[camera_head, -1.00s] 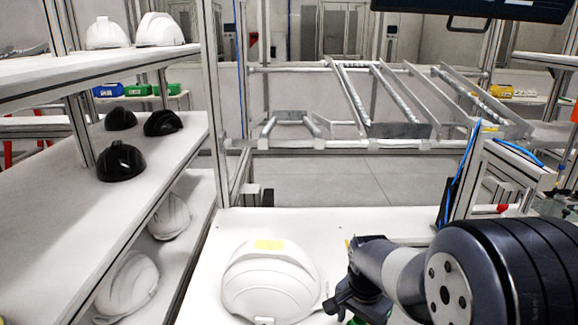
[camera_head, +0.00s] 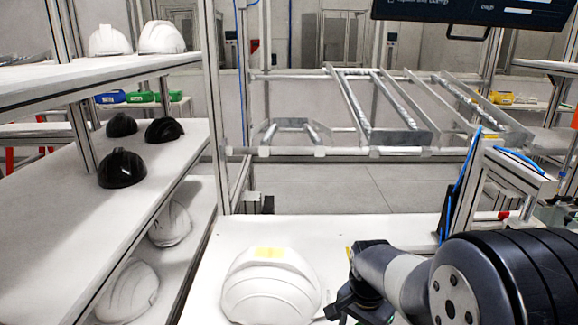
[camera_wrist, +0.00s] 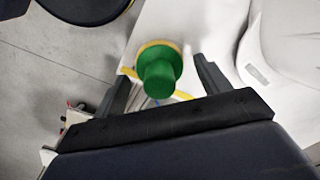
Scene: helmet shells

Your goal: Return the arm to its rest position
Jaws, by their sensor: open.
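My arm comes in from the right in the head view, bent low over the white table (camera_head: 215,285). My gripper (camera_head: 345,314) is at the bottom edge of that view, just right of a white helmet shell (camera_head: 270,290) with a yellow patch. In the wrist view my gripper (camera_wrist: 160,85) is open, its two dark fingers apart. A green knob-like object (camera_wrist: 158,76) with a yellow ring shows between the fingers; I cannot tell its distance from them. The white helmet shell (camera_wrist: 290,40) is at the upper right there, apart from the fingers.
A shelf rack (camera_head: 60,210) on the left holds black and white helmet shells. A metal frame (camera_head: 500,165) with blue hoses stands behind my arm on the right. Sloped rails (camera_head: 385,110) and a monitor (camera_head: 470,8) are farther back. The table left of the helmet is bare.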

